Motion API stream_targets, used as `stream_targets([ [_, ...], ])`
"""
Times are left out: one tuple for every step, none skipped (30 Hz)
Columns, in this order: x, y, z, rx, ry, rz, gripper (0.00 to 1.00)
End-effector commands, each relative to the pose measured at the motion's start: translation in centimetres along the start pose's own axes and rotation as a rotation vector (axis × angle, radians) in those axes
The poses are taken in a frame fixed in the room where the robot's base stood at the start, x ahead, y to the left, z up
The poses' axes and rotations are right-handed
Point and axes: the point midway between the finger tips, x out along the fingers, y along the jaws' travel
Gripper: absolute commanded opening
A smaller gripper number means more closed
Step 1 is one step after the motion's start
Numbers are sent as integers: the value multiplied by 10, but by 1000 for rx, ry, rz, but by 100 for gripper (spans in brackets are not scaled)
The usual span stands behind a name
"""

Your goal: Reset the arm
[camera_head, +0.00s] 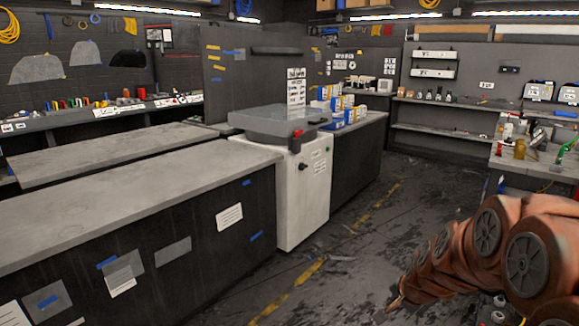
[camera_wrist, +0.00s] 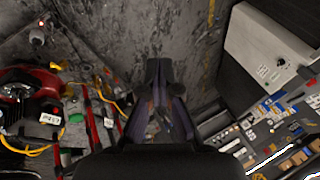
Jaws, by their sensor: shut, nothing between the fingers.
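My arm (camera_head: 480,245), orange-brown with dark round joint covers, is folded at the lower right of the head view. My gripper (camera_wrist: 159,70) shows in the middle of the wrist view, with its dark fingertips together and nothing held. Grey, stained floor (camera_wrist: 125,35) lies beyond the fingertips, and they touch nothing that I can see. In the head view the gripper's fingers cannot be made out clearly.
A long grey-topped counter (camera_head: 130,195) fills the left, with a white cabinet (camera_head: 300,190) at its end. Open floor (camera_head: 350,240) lies between it and the right-hand workbench (camera_head: 530,160). The wrist view shows red equipment with yellow cables (camera_wrist: 40,90) at left.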

Motion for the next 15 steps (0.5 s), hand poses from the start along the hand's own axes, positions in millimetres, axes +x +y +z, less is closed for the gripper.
stream_targets([
  [-29, -6, 13, -58, -35, 13, 0],
  [-40, -6, 22, -94, -56, 23, 0],
  [-55, -5, 34, -140, -86, 37, 0],
  [-67, -4, 42, -175, -106, 45, 0],
  [-78, -2, 51, -209, -129, 57, 0],
  [-93, 0, 62, -255, -157, 72, 0],
  [-105, 3, 69, -290, -177, 82, 0],
  [-116, 6, 78, -323, -201, 94, 0],
  [-131, 11, 88, -369, -228, 110, 0],
  [-143, 15, 96, -402, -251, 124, 0],
  [-155, 19, 103, -434, -271, 135, 0],
  [-170, 25, 112, -480, -299, 151, 0],
  [-182, 30, 119, -511, -322, 165, 0],
  [-194, 35, 124, -542, -340, 176, 0],
  [-210, 42, 132, -585, -368, 194, 0],
])
